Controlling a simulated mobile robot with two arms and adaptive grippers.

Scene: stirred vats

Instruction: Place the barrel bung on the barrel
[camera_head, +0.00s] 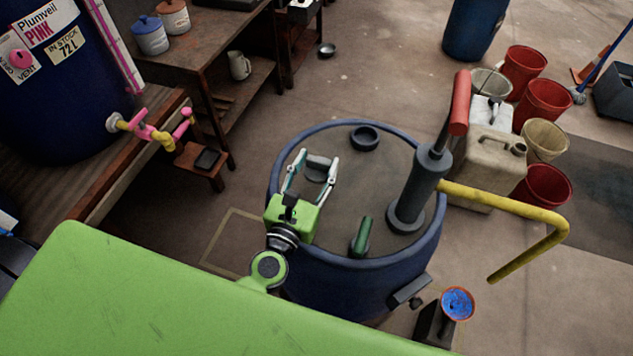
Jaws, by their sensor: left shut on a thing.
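The blue barrel (345,285) stands upright in the middle of the view, with a flat brownish-grey top. A dark raised ring (365,137) sits near the far edge of that top; its inside looks dark. My left gripper (317,167) is over the left part of the top, its fingers pointing away from me. It is shut on a small dark grey round piece, which looks like the barrel bung (318,162). The bung is left of and slightly nearer than the ring, apart from it. I cannot tell its exact height above the top. My right gripper is not in view.
A grey hand pump (418,187) with a red handle and yellow spout (520,210) stands on the barrel's right side. A green upright piece (362,237) stands near the front. Red buckets (545,100) and a beige canister (490,160) stand right; a wooden bench is left.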

